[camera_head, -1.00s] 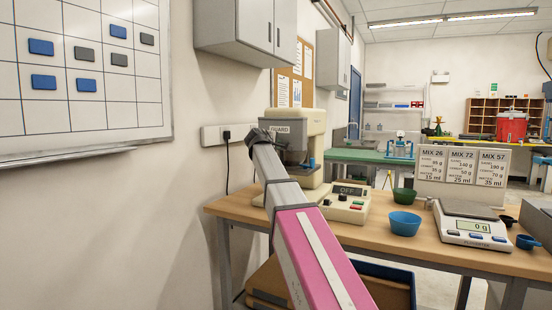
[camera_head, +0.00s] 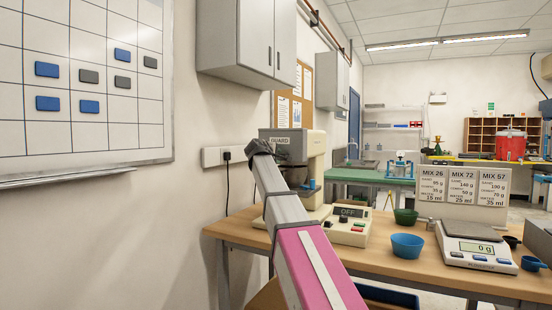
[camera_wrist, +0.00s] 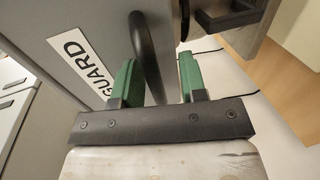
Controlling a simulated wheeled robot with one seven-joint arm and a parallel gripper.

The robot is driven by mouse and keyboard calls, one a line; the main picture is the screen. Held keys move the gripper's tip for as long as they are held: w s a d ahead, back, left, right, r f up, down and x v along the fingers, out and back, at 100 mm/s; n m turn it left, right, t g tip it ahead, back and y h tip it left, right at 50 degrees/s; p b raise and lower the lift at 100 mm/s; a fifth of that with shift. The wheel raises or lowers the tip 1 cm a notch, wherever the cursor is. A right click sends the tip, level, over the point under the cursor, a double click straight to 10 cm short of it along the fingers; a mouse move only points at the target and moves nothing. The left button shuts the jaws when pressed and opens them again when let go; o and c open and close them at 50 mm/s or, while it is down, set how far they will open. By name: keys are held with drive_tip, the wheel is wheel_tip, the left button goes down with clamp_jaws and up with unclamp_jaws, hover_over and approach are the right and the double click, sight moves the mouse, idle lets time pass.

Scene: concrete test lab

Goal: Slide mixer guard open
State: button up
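The mixer (camera_head: 317,150) stands on the wooden bench with its grey guard (camera_wrist: 98,35), labelled GUARD, at the front. The label also shows in the head view (camera_head: 283,141), near the top of the mixer head. The guard's dark curved handle (camera_wrist: 149,55) lies between the green fingers of my gripper (camera_wrist: 160,78), closer to the left finger. A gap shows between the handle and the right finger, so my gripper is partly open around it. I cannot tell whether the left finger touches it. My arm hides part of the guard in the head view.
A control box (camera_head: 346,228) reading OFF sits before the mixer. A blue bowl (camera_head: 407,246), a green bowl (camera_head: 405,217), a scale (camera_head: 475,247) and a mix card board (camera_head: 463,190) stand to the right. Wall cabinets (camera_head: 233,45) hang above left.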

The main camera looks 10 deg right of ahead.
drive_tip(key=v, duration=1)
drive_tip(key=shift+s+a, duration=0.25)
drive_tip(key=shift+s, duration=0.05)
